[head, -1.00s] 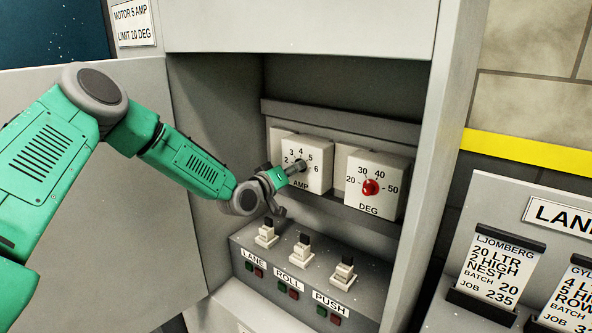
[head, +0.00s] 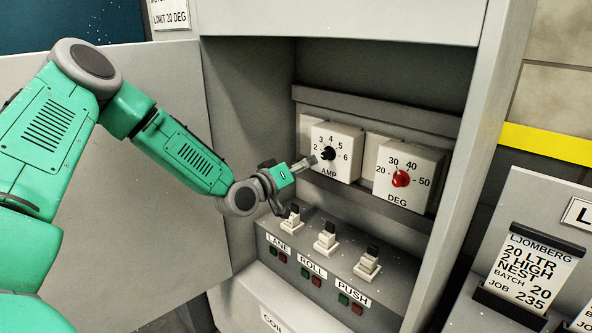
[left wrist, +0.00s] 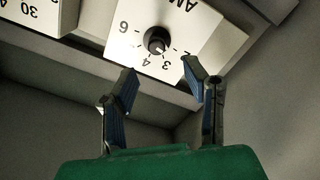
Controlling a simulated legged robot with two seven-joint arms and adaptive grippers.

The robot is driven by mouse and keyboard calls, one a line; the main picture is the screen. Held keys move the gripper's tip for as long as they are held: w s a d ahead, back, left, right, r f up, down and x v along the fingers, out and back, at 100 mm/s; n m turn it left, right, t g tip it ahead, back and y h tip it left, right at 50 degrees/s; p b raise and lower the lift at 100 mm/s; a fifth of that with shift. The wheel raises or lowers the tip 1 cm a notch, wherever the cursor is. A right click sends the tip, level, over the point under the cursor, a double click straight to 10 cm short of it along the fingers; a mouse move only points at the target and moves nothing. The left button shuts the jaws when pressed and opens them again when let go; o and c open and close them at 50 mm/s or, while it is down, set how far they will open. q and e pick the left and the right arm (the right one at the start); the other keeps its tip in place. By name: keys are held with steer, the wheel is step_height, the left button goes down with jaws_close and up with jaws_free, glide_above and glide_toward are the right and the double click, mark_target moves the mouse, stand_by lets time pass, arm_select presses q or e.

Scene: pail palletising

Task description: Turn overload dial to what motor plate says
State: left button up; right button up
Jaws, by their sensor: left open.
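The AMP dial's white box (head: 336,153) has a black knob (head: 327,153) and a scale from 2 to 6. In the left wrist view the box is upside down and its black knob (left wrist: 157,40) shows a small pale mark, seemingly toward 3; I cannot be sure of the setting. My left gripper (head: 308,162) is open and empty, just left of the knob and apart from it. Its two fingers (left wrist: 160,80) show spread below the knob in the wrist view. The motor plate (head: 169,14) at top left is cut off; "LIMIT 20 DEG" is readable. My right gripper is not in view.
A DEG dial with a red knob (head: 401,178) sits right of the AMP dial. Below is a switch panel (head: 318,262) with LANE, ROLL and PUSH switches. The open cabinet door (head: 130,200) stands at left; the cabinet's side wall (head: 478,150) bounds the right.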

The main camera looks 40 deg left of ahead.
mark_target(323, 156)
arm_select(q)
steer(key=shift+s+a, duration=0.15)
steer(key=shift+s, duration=0.7)
steer(key=shift+s+a, duration=0.15)
steer(key=shift+s, duration=0.7)
steer(key=shift+d, duration=0.1)
steer(key=w+m+b, duration=0.1)
steer(key=w+m, duration=0.1)
steer(key=w, duration=0.1)
steer(key=w+d+m+b, duration=0.1)
steer(key=w+b, duration=0.1)
steer(key=w, duration=0.2)
steer(key=w+m+b, duration=0.1)
steer(key=w+m, duration=0.1)
steer(key=w, duration=0.2)
steer(key=shift+d+m, duration=0.15)
steer(key=shift+m, duration=0.15)
jaws_close()
